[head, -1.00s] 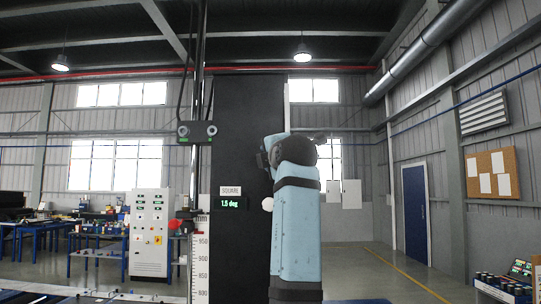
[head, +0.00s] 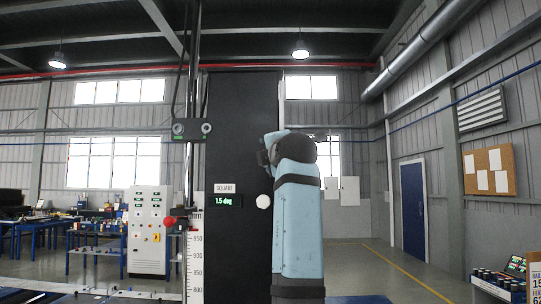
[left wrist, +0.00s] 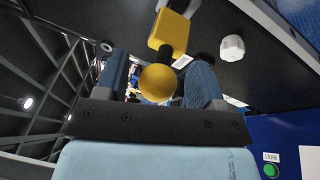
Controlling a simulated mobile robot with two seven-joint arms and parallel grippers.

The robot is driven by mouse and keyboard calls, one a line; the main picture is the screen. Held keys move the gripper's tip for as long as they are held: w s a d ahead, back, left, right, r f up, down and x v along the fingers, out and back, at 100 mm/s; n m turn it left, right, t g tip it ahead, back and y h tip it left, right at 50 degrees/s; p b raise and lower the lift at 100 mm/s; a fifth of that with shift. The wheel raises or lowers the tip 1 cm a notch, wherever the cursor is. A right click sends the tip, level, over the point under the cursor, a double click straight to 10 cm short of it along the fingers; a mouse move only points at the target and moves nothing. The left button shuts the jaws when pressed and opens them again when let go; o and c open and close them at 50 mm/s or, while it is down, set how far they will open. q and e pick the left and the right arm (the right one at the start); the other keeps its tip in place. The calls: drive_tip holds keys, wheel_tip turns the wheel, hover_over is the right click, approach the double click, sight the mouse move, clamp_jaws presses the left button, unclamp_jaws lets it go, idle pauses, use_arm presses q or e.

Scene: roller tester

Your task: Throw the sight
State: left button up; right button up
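No part is labelled as the sight. A dark bar with two round eyes (head: 192,129) sits on the upright column. Beside it stands a tall black panel (head: 240,120) with a sign reading SQUARE, a display reading 1.5 deg (head: 228,200) and a white knob (head: 264,201). My light blue arm stands in front of its right edge; its fingertips are hidden in the head view. In the left wrist view, my left gripper (left wrist: 160,88) is open around a yellow ball (left wrist: 158,83) below a yellow block (left wrist: 170,32), with slight gaps visible. The white knob shows there too (left wrist: 232,47). My right gripper is not identifiable.
A red knob (head: 170,221) and a millimetre scale (head: 196,262) are at the column's lower part. A white control cabinet (head: 148,232) stands left. A green button (left wrist: 270,170) is at the wrist view's lower right. Open floor lies right, before the blue door (head: 414,210).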

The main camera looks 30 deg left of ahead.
use_arm(q)
drive_tip(key=shift+s+a, duration=0.1)
drive_tip(key=shift+s, duration=0.05)
drive_tip(key=shift+s+d+f, duration=0.1)
drive_tip(key=shift+s+d, duration=0.1)
drive_tip(key=shift+s, duration=0.05)
drive_tip(key=b+v, duration=0.3)
drive_tip(key=v, duration=1)
drive_tip(key=shift+b, duration=0.3)
drive_tip(key=shift+d, duration=0.1)
